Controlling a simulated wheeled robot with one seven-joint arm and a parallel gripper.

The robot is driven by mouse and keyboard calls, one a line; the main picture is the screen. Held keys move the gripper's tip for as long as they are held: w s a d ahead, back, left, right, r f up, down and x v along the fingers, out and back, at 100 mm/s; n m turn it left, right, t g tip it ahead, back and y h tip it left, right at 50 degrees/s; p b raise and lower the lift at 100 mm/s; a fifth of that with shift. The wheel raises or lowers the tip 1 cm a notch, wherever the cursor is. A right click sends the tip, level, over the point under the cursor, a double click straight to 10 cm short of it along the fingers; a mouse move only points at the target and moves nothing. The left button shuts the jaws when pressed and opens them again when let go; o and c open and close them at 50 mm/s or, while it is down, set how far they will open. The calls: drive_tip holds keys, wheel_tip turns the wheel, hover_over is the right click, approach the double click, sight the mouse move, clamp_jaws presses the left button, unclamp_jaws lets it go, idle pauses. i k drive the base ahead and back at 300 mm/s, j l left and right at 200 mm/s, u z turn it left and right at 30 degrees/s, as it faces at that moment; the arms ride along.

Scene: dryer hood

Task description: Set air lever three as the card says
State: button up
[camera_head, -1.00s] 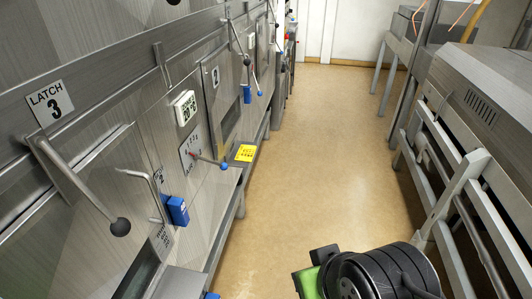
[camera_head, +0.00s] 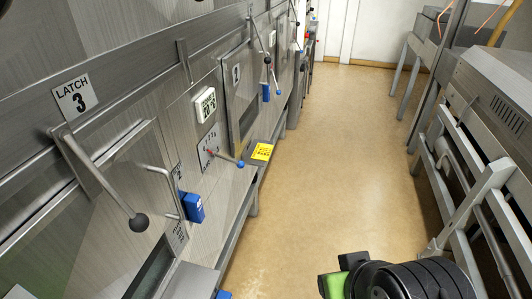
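A lever with a blue ball end (camera_head: 240,164) and a red mark at its pivot sticks out from a small white scale plate (camera_head: 208,146) on the left machine front. The scale's marks are too small to read surely. A "LATCH 3" label (camera_head: 75,97) sits above a black-balled latch lever (camera_head: 139,222). My gripper (camera_head: 338,280), a black and green end, is partly cut off at the bottom right, far from the lever; its fingers cannot be made out.
A door handle (camera_head: 165,185) with a blue block (camera_head: 193,208) projects near the lever. More levers line the machine farther on. The aisle floor (camera_head: 320,150) is clear; a grey machine (camera_head: 490,100) with a rail frame borders the right.

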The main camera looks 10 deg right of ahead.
sight(241, 164)
drive_tip(key=i+u, duration=0.3)
drive_tip(key=u, duration=0.15)
drive_tip(key=i+l+u, duration=0.2)
drive_tip(key=u, duration=0.25)
drive_tip(key=i+l+u, duration=0.25)
drive_tip(key=u, duration=0.15)
drive_tip(key=i+l+u, duration=0.25)
drive_tip(key=u, duration=0.2)
drive_tip(key=i+l+u, duration=0.1)
drive_tip(key=l+u, duration=0.35)
